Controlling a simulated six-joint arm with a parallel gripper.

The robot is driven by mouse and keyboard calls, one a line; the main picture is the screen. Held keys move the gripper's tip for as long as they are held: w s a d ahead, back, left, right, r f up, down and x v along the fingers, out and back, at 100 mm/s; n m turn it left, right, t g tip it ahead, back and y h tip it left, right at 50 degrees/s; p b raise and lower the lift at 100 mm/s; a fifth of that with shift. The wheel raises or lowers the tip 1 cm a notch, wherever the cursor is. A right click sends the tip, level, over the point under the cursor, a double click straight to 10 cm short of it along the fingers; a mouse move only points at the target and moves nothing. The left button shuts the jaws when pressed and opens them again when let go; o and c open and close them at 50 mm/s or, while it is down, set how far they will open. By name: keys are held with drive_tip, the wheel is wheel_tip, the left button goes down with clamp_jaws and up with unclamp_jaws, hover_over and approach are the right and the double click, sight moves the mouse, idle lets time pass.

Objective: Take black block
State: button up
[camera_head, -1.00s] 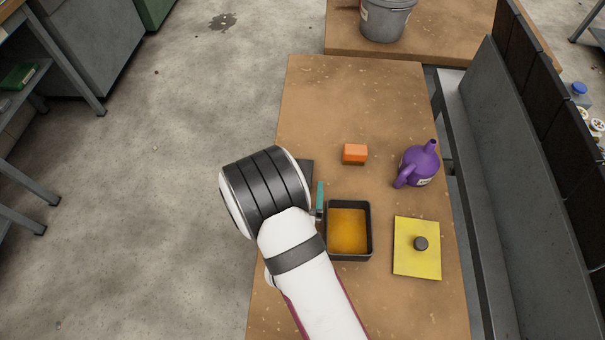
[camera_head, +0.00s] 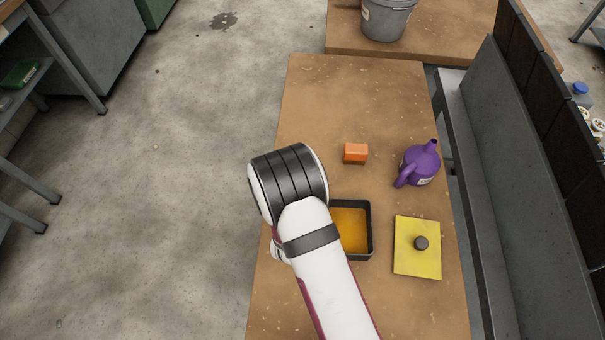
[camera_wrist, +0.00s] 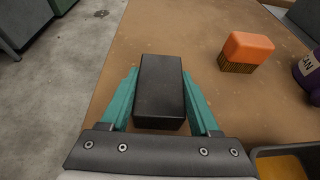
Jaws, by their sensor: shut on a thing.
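The black block (camera_wrist: 160,88) is in the wrist view, upright between the two teal fingers of my gripper (camera_wrist: 161,98). My gripper is shut on it, one finger along each side. The tabletop shows around the block; I cannot tell whether its underside touches the table. In the head view my arm hides both the block and the fingers.
An orange block with a bristly underside (camera_wrist: 245,52) lies to the right; it also shows in the head view (camera_head: 355,153). A dark tray with an orange inside (camera_head: 369,230), a yellow plate with a dark knob (camera_head: 405,260) and a purple can (camera_head: 420,166) stand further right.

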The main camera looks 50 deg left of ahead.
clamp_jaws()
drive_tip(key=shift+r, duration=0.15)
